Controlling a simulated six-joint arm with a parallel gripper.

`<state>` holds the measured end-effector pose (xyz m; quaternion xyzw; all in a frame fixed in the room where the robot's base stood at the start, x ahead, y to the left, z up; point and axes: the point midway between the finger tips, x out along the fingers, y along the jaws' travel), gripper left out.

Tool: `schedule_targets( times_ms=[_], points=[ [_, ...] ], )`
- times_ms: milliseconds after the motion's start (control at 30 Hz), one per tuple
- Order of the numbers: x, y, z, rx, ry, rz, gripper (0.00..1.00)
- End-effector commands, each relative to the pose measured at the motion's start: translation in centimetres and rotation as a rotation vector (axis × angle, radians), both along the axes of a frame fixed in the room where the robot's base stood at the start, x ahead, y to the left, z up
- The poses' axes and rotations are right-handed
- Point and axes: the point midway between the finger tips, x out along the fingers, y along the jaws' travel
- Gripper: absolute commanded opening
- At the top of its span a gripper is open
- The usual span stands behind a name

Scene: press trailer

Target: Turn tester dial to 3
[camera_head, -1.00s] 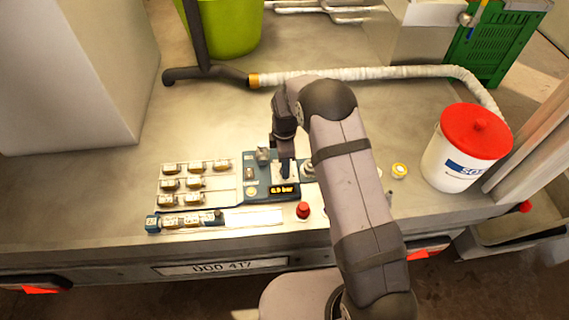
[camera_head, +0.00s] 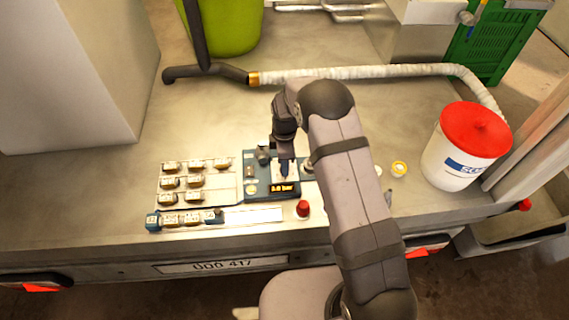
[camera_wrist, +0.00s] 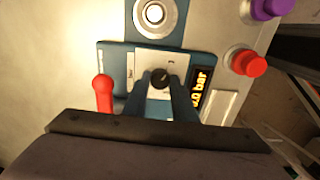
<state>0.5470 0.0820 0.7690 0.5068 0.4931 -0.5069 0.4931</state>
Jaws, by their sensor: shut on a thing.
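The tester is a blue panel (camera_head: 251,174) near the front edge of the metal bench; it also shows in the wrist view (camera_wrist: 117,61). Its black dial (camera_wrist: 160,77) sits on a pale scale plate (camera_wrist: 148,60). My gripper (camera_head: 285,172) points down at the panel. In the wrist view my gripper (camera_wrist: 162,82) has its fingers shut on the dial from both sides. The lit display (camera_head: 284,188) shows a value ending in ".0 bar"; its first digit is hard to read. The fingers hide part of the scale, so the pointer's exact mark cannot be told.
Left of the tester is a rack with several small blocks (camera_head: 195,182). A white bucket with a red lid (camera_head: 475,130) stands at the right.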

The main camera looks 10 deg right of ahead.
Motion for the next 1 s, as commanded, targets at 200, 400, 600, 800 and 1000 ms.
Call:
schedule_targets(
  times_ms=[200, 400, 600, 800, 1000],
  points=[
    [0.05, 0.01, -0.02, 0.0, -0.001, -0.095, 0.02],
    [0.03, 0.02, -0.06, 0.0, -0.001, -0.249, 0.02],
    [0.03, 0.02, -0.05, 0.0, -0.001, -0.437, 0.02],
    [0.08, 0.03, 0.01, 0.001, -0.002, -0.626, 0.02],
    [0.08, 0.03, 0.01, 0.001, -0.002, -0.816, 0.02]
  ],
)
